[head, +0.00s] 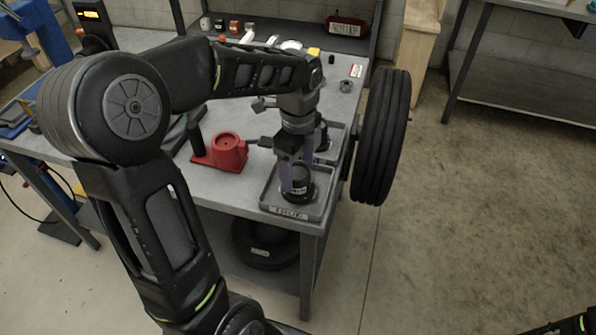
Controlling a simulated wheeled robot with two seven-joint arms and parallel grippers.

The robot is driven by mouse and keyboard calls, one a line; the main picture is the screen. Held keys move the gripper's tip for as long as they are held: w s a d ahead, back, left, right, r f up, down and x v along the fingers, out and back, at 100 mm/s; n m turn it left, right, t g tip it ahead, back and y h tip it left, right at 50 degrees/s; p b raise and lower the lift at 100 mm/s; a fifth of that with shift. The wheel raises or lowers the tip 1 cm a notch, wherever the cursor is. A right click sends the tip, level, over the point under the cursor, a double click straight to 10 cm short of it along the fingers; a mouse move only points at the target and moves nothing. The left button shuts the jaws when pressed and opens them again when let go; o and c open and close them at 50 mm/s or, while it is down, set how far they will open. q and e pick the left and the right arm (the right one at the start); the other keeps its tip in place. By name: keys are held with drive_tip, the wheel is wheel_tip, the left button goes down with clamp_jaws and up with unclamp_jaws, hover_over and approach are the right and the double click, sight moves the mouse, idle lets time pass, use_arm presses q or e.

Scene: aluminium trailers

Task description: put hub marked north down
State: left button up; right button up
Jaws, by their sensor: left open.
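A black hub (299,194) with a small white label stands in the front part of a grey metal tray (325,205) at the table's near right corner. The label is too small to read surely. My left gripper (297,182) points down over this hub, its open fingers on either side of it. Whether they touch it I cannot tell. The hub appears to rest on the tray floor. A second dark part (322,133) stands farther back in the tray, partly hidden by my left wrist. My right gripper is not in view; only part of that arm shows at the bottom right.
A red vise-like fixture (222,152) stands left of the tray. A large black tyre (382,137) is upright at the table's right edge, close to the tray. Another tyre (265,243) lies on the lower shelf. Small items line the table's back. Floor at right is clear.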

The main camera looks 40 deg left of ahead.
sight(298, 174)
use_arm(q)
wheel_tip(298, 174, up, 10)
idle(0.3)
drive_tip(key=shift+s+f, duration=0.1)
idle(0.7)
